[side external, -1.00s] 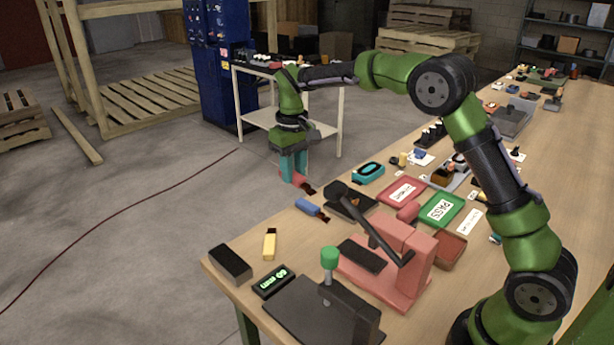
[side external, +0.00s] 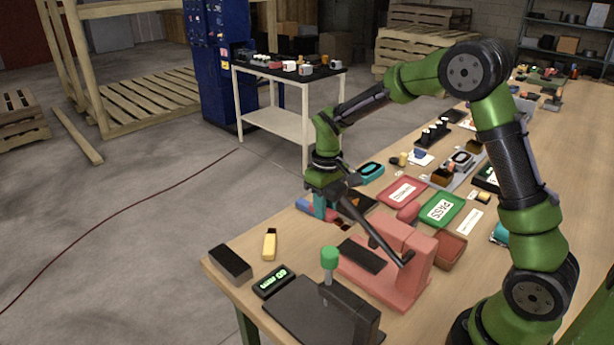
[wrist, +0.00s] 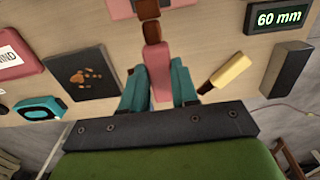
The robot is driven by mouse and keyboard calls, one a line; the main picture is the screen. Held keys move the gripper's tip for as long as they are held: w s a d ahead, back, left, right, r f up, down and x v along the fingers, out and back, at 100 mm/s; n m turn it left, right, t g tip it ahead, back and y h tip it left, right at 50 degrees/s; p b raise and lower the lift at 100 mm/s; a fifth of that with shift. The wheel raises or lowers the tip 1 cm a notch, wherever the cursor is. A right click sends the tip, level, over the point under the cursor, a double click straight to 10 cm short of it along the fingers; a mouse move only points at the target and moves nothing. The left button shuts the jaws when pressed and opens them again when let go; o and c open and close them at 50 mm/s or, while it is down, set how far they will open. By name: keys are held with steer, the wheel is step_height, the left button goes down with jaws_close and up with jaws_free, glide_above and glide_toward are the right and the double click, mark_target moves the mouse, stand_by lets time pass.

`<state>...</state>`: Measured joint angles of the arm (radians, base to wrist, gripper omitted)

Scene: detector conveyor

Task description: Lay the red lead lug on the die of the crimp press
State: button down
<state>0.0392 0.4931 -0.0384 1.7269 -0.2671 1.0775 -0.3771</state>
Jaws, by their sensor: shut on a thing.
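My gripper (side external: 324,210), with teal fingers, is shut on the red lead lug (wrist: 159,68). In the wrist view the lug's red body is between the fingers, and its brown end points away from me toward the pink edge of the crimp press (wrist: 122,8). In the side view the red lug (side external: 331,215) is low near the table's left edge, partly hidden by the fingers. The pink crimp press (side external: 412,262) stands to the right and nearer the camera, with a dark plate (side external: 362,255) on its base and a black lever. I cannot tell whether the lug touches the table.
A blue lug (side external: 305,205) lies close beside my fingers. A black mat with copper bits (wrist: 80,72) is beside the gripper. Red and green trays (side external: 440,210) lie behind.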

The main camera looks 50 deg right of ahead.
mark_target(335, 215)
steer(key=shift+s+f, duration=1.45)
steer(key=shift+f, duration=0.2)
steer(key=shift+s+f, duration=0.2)
steer(key=shift+s, duration=0.95)
steer(key=shift+s+f, duration=0.2)
steer(key=shift+s, duration=1)
steer(key=shift+s+f, duration=0.2)
steer(key=shift+s, duration=0.95)
steer(key=shift+f, duration=0.2)
steer(key=c, duration=0.8)
jaws_free()
steer(key=shift+r, duration=0.15)
